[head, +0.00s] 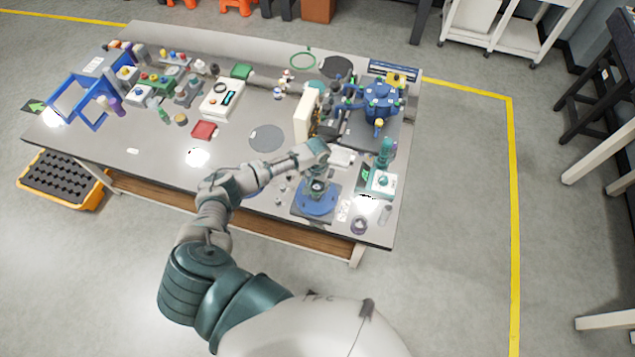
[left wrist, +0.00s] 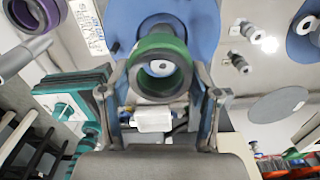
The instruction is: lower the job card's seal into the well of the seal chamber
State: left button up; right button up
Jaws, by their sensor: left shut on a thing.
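My left gripper (head: 317,182) is over the front right part of the table. In the left wrist view its fingers (left wrist: 159,78) are shut on a thick green ring-shaped seal (left wrist: 150,46) with a dark inner wall. The blue round seal chamber (head: 318,207) lies under the gripper; in the left wrist view its blue top (left wrist: 196,22) spreads behind the seal. A pale centre shows through the seal's hole. The seal looks roughly above the chamber's middle, but I cannot tell whether they touch. A white printed card (head: 344,211) lies right of the chamber. My right gripper is not in view.
A purple ring (left wrist: 32,14) lies near the card. A teal and white device (head: 383,182) stands right of the chamber. A blue multi-armed apparatus (head: 380,100) and a cream upright block (head: 304,117) stand behind. Small metal parts lie left of the chamber.

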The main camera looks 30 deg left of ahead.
aim_at(316, 186)
pick_arm(q)
jog(key=shift+a+f+b, duration=0.2)
jog(key=shift+f+b, duration=0.15)
jog(key=shift+f, duration=0.6)
jog(key=shift+f, duration=0.2)
jog(key=shift+f+b, duration=0.5)
jog(key=shift+f, duration=0.35)
jog(key=shift+f, duration=0.1)
jog(key=shift+f, duration=0.55)
jog(key=shift+f+b, duration=0.6)
jog(key=shift+f, duration=0.1)
jog(key=o, duration=1.5)
